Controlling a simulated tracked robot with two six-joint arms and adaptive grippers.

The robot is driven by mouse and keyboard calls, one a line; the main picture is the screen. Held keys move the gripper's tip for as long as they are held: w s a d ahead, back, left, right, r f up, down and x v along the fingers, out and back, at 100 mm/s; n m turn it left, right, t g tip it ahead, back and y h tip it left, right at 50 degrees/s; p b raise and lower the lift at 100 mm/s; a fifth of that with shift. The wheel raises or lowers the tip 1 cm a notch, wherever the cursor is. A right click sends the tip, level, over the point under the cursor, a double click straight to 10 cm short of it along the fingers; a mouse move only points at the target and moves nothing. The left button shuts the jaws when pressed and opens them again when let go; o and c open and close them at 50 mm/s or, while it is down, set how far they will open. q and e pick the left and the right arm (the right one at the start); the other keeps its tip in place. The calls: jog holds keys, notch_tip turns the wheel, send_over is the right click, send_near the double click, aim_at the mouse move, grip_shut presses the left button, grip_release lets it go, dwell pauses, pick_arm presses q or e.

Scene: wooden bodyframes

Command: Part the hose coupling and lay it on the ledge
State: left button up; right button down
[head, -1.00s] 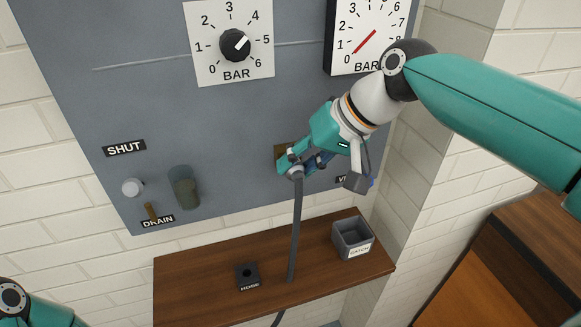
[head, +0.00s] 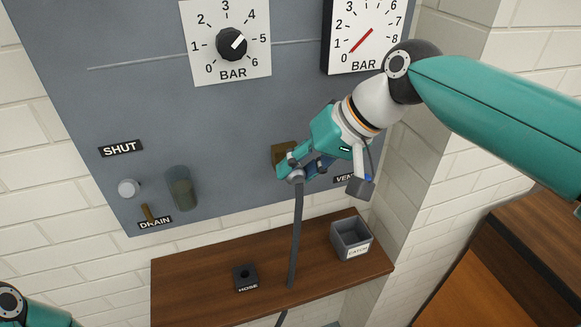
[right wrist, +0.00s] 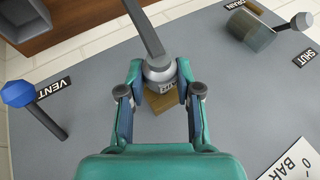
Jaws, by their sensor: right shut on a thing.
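My right gripper (head: 296,174) is shut on the grey hose coupling (right wrist: 160,72), just in front of the panel. A dark hose (head: 297,230) hangs from the coupling down past the ledge. A brown block (head: 284,154) on the panel shows just behind the fingers, and also behind the coupling in the right wrist view (right wrist: 160,103). I cannot tell whether coupling and block still touch. The wooden ledge (head: 200,280) lies below, with a black holder labelled HOSE (head: 245,278) on it. Only part of my left arm shows at the lower left; its gripper is out of view.
An open grey bin (head: 351,238) stands at the ledge's right end. A blue-knobbed VENT lever (right wrist: 18,93) is close beside the gripper. The panel also has a dial (head: 231,44), a gauge (head: 362,38), a glass cylinder (head: 181,188) and a DRAIN lever. The ledge's left part is clear.

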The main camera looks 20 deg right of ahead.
jog(key=shift+s, duration=0.15)
jog(key=shift+s+b, duration=0.55)
jog(key=shift+s, duration=0.7)
